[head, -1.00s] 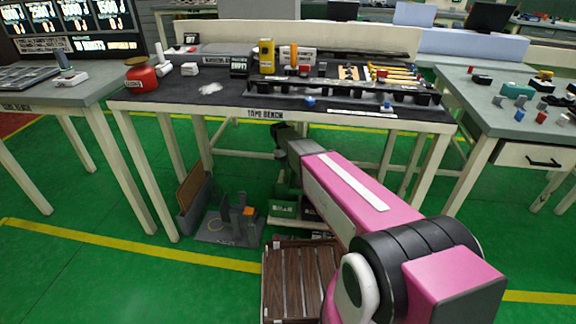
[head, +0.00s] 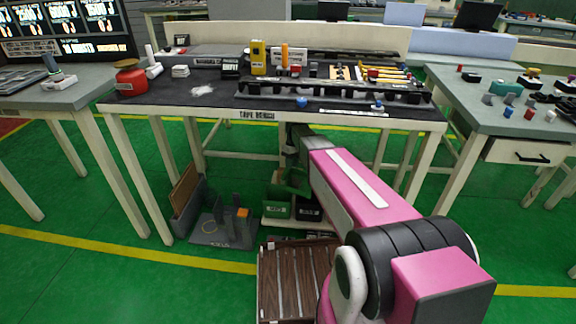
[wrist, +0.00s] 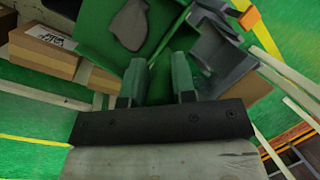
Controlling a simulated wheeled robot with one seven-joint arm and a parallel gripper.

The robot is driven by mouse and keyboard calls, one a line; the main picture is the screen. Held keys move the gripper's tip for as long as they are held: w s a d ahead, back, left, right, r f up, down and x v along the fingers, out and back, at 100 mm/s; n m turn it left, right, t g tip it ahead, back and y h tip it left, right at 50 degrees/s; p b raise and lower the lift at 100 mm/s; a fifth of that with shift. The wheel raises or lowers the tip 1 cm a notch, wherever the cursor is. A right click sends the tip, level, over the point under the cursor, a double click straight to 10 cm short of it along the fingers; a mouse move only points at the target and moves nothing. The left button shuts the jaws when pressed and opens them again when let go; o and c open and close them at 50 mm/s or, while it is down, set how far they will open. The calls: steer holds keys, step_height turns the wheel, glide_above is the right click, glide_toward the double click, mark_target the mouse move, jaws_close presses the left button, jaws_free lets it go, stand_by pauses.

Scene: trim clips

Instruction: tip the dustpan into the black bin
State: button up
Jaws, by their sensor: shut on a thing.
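My gripper (wrist: 159,68) is shut on the green dustpan (wrist: 97,35), seen at the top of the wrist view. A grey-brown lump (wrist: 128,25) shows against the dustpan's green surface. In the head view the dustpan (head: 294,181) shows as a green shape beneath the tape bench, partly hidden by my pink arm. It is above a low shelf holding a green bin (head: 277,210) and the black bin (head: 309,211), both with white labels. The black bin is partly covered by my arm. I cannot tell how far the dustpan is tilted.
The tape bench (head: 180,105) stands over this spot, with pale legs on both sides. A grey floor stand with an orange piece (head: 242,213) is left of the bins. A slatted wooden pallet (head: 268,285) lies in front. Green floor is open at the left.

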steer(key=s+d+y, duration=0.1)
steer(key=d+y, duration=0.4)
steer(key=d, duration=0.3)
steer(key=shift+s+n+t, duration=0.3)
steer(key=shift+n+t, duration=0.1)
stand_by(0.7)
